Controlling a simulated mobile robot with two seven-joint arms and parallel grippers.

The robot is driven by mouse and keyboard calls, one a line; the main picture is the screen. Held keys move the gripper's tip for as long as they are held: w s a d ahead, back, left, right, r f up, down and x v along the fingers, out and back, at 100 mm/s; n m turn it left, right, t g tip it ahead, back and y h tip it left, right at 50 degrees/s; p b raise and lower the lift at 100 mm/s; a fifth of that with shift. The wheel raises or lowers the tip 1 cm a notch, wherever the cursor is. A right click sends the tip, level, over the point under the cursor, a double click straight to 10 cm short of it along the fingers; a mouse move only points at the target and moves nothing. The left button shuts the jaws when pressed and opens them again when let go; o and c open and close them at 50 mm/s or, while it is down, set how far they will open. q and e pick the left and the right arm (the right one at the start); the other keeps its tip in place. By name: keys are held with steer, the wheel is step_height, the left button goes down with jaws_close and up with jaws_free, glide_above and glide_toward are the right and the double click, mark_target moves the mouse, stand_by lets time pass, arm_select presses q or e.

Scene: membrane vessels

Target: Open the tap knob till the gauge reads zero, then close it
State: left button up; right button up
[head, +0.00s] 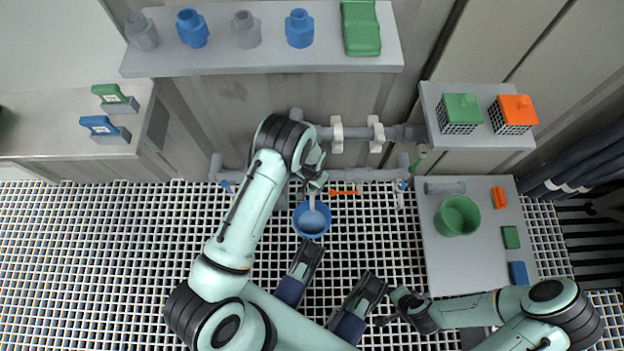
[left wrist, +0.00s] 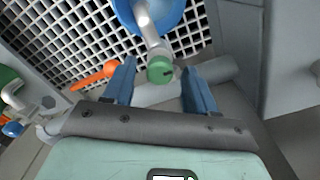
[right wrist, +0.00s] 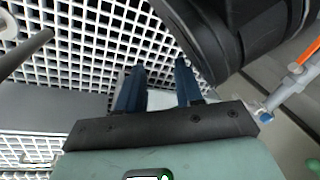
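The green tap knob (left wrist: 160,69) sits on a pale curved spout (left wrist: 147,22) above a blue bucket (left wrist: 150,8). The bucket (head: 312,232) also shows in the head view, below the pipework. My left gripper (left wrist: 157,72) is open, with one blue finger on each side of the knob and gaps visible beside it. In the head view my left wrist partly hides the knob. I cannot make out a gauge dial or a reading. My right gripper (right wrist: 160,75) is open and empty, low at the right over the grating, away from the tap.
An orange lever (head: 345,192) lies along the grey pipes right of the tap. A shelf (head: 270,62) with blue and grey fittings stands behind. A side table (head: 460,265) at right holds a green cup (head: 458,215) and small blocks. Open grating is at left.

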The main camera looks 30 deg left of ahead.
arm_select(q)
step_height(320, 180, up, 6)
steer(key=shift+r+p, duration=0.15)
steer(key=shift+p, duration=0.9)
steer(key=shift+r, duration=0.65)
arm_select(e)
steer(key=shift+t, duration=0.6)
steer(key=w+r, duration=0.1)
steer(key=r, duration=0.1)
steer(key=w+a+r, duration=0.1)
steer(key=w+r, duration=0.1)
steer(key=shift+w, duration=0.2)
